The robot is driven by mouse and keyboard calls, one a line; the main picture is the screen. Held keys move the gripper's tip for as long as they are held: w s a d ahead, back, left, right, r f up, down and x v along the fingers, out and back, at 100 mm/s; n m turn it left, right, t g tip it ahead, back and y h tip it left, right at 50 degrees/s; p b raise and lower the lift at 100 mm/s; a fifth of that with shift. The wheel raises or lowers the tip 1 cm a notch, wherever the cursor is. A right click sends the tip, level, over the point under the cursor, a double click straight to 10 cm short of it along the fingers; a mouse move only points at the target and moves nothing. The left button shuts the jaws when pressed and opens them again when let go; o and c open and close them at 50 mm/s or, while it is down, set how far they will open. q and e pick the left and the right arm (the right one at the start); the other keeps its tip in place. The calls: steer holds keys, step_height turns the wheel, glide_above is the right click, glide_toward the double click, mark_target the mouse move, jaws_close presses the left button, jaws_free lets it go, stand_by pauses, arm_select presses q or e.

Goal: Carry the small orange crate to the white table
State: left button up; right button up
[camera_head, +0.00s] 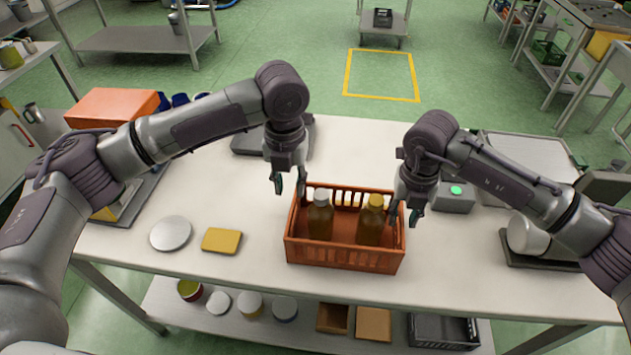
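The small orange crate (345,254) stands on the pale white tabletop (255,285) in front of me. It has slatted sides and holds two bottles, one with a white cap (320,217) and one with a yellow cap (371,222). My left gripper (289,184) is above the crate's left end, fingers apart, with one finger close to the left rim. My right gripper (404,212) is lower, at the crate's right end, its fingers apart on either side of the right wall. Whether either gripper touches the crate is hard to tell.
A yellow sponge-like block (222,240) and a round grey disc (171,233) lie left of the crate. A device with a green light (455,190) and a tray with a white cup (525,237) are on the right. A yellow floor square (381,75) lies beyond the table.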

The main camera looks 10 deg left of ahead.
step_height(320, 180, up, 7)
steer(key=shift+f, duration=0.1)
stand_by(0.6)
